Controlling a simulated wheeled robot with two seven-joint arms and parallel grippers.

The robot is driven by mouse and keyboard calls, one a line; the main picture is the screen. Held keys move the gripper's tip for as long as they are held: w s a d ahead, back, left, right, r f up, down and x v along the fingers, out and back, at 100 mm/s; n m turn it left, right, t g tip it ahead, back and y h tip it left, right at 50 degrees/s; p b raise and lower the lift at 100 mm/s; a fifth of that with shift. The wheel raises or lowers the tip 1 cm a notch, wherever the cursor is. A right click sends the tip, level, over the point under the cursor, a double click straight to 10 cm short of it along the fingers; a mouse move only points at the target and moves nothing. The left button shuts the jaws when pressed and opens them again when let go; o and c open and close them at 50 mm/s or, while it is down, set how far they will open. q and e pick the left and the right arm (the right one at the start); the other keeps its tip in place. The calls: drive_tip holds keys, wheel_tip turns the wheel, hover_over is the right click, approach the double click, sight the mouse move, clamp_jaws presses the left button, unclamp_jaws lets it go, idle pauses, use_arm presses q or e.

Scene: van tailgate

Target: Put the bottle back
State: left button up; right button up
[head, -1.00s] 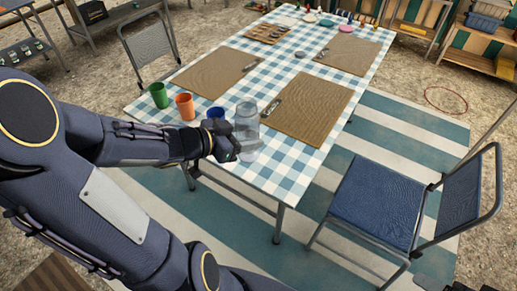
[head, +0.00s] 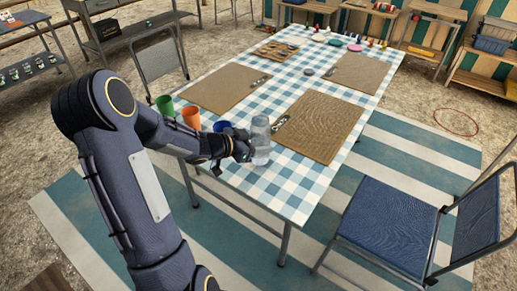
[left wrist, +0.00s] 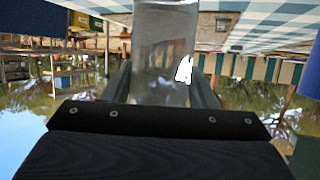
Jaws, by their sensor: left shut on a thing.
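A clear, see-through bottle (head: 261,132) stands upright at the near left edge of the checkered table (head: 290,190). My left gripper (head: 250,148) comes in from the left and is shut on the bottle. In the left wrist view the bottle (left wrist: 165,50) fills the space between the fingers. I cannot tell whether its base touches the tabletop or hangs just above it. My right gripper is not in view.
Green (head: 165,106), orange (head: 191,117) and blue (head: 222,126) cups stand close beside my left forearm. Brown placemats (head: 318,127) with cutlery lie on the table. A blue chair (head: 390,218) stands at right.

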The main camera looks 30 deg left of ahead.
use_arm(q)
drive_tip(key=shift+f, duration=0.9)
drive_tip(key=shift+f, duration=0.2)
drive_tip(key=o, duration=1.2)
